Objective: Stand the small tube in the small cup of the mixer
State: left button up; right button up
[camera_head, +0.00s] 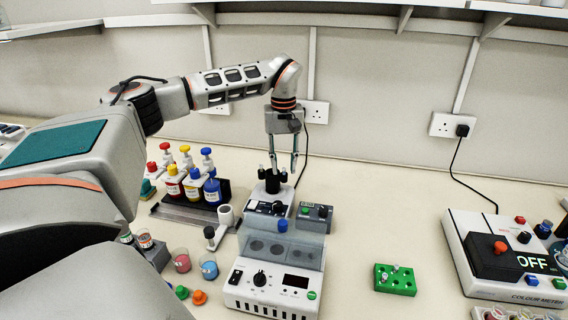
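The mixer (265,210) is a small light-grey unit behind the clear-lidded machine, with a dark cup head (272,184) on top. My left gripper (284,168) points straight down just over the back of the mixer. Its two slim fingers stand apart, and bare wall shows between them. Their tips come down close to the dark cup head; I cannot tell whether they touch it. Small pale tubes (395,269) stand in the green rack (395,287) at the right. My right gripper is out of view.
Coloured bottles (192,184) in a dark rack stand left. The colour meter (510,265) is far right. Bare bench lies around the green rack.

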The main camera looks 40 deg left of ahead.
pick_arm(q)
notch_tip(320, 180, up, 12)
dwell(0.6)
jog(key=shift+s, duration=0.1)
dwell(0.5)
